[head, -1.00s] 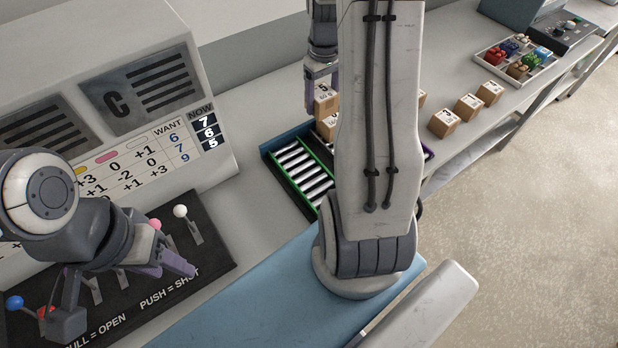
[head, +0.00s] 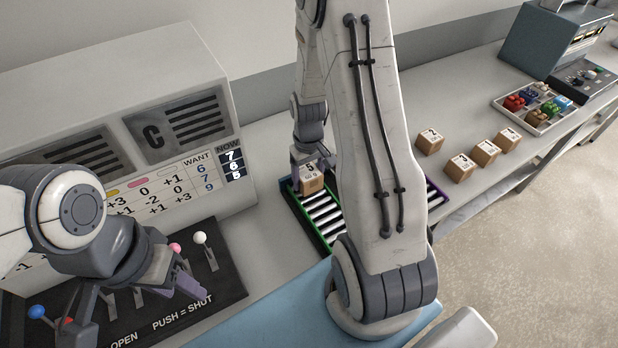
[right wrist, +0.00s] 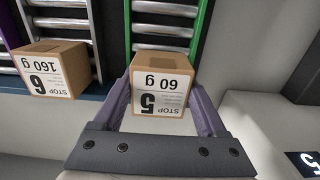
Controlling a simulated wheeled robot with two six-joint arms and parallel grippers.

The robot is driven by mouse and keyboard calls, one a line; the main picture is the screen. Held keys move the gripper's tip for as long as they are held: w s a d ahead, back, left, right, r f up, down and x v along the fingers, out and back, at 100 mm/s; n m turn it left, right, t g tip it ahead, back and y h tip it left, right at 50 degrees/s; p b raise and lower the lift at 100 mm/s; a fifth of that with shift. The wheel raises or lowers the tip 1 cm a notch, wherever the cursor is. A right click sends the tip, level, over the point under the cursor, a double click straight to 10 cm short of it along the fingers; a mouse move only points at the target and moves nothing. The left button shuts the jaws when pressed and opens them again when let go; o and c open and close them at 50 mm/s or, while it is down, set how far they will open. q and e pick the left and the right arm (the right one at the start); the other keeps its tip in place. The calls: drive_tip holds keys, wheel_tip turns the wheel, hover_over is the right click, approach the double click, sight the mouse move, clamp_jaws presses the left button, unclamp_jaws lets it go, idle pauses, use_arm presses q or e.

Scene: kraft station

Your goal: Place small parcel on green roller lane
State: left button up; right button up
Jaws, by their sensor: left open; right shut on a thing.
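My right gripper (head: 308,172) is shut on a small brown parcel (head: 311,184) at the far end of the green roller lane (head: 322,212). In the right wrist view this parcel (right wrist: 160,85) reads "5" and "60 g" and sits between both fingers. The green-railed lane (right wrist: 168,30) lies directly beyond it; whether the parcel touches the rollers I cannot tell. My left gripper (head: 182,284) is open and empty over the lever panel.
Several other parcels (head: 461,166) stand on the bench right of my right arm. A tray of coloured pieces (head: 535,108) is farther back. The lever panel (head: 200,312) and the display board (head: 190,150) are at the left. My arm hides much of the lanes.

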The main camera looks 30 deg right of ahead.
drive_tip(key=shift+f, duration=0.8)
